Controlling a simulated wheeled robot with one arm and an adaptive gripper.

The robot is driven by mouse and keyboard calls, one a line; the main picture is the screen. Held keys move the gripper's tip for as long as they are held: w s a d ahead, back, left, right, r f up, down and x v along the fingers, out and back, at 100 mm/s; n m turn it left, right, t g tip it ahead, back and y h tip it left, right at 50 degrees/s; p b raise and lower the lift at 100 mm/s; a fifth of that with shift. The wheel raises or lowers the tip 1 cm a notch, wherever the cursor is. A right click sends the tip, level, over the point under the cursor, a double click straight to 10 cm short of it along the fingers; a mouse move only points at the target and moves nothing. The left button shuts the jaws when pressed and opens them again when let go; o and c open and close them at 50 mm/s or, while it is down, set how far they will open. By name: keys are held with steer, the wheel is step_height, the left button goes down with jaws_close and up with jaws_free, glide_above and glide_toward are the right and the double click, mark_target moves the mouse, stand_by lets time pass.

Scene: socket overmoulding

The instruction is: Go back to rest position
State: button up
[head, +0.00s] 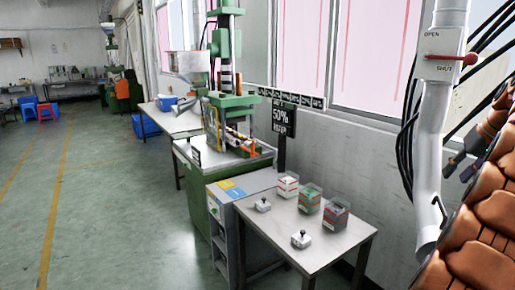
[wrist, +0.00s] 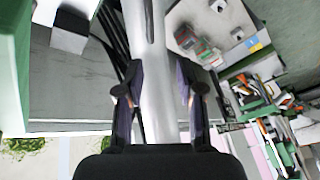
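My gripper (wrist: 160,95) shows in the wrist view with its two dark fingers spread apart, one on each side of the picture. The silver pipe (wrist: 152,60) passes through the space between them in that view; I cannot tell whether it lies between the fingers or beyond them. No finger is seen pressing on it. In the head view my gripper (head: 464,158) is at the right edge, just right of the white pipe (head: 428,140), and partly cut off.
A red-handled valve (head: 455,58) marked OPEN and SHUT is on the pipe. Black cables (head: 408,150) hang behind it. A table (head: 270,222) with several small boxes and a green machine (head: 222,100) stand along the wall.

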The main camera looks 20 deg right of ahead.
steer(key=w+a+f+n+g+y, duration=0.1)
steer(key=w+a, duration=0.5)
steer(key=a, duration=0.3)
steer(key=w+a+f+n+y, duration=0.1)
steer(key=w+a+f, duration=0.1)
steer(key=w+a, duration=0.5)
steer(key=s+a+f+n+g+y, duration=0.1)
steer(key=a+f, duration=0.1)
steer(key=a, duration=0.7)
steer(key=s+a+f+n+g, duration=0.1)
steer(key=a+f, duration=0.2)
steer(key=a, duration=0.7)
steer(key=s+a+f+n+g, duration=0.1)
steer(key=s+a+f, duration=0.3)
steer(key=a, duration=0.3)
steer(key=s+a+f+n+g, duration=0.1)
steer(key=s+a+f, duration=0.35)
steer(key=a, duration=0.25)
steer(key=s+a+f+n+h, duration=0.1)
steer(key=s+a+f, duration=0.1)
steer(key=s, duration=0.4)
steer(key=s+a+f+n+g, duration=0.1)
steer(key=s+a+f, duration=0.1)
steer(key=s+f, duration=0.3)
steer(key=shift+s+a+f+g+h, duration=0.2)
steer(key=shift+s+a+g+h, duration=0.15)
steer(key=shift+s, duration=0.75)
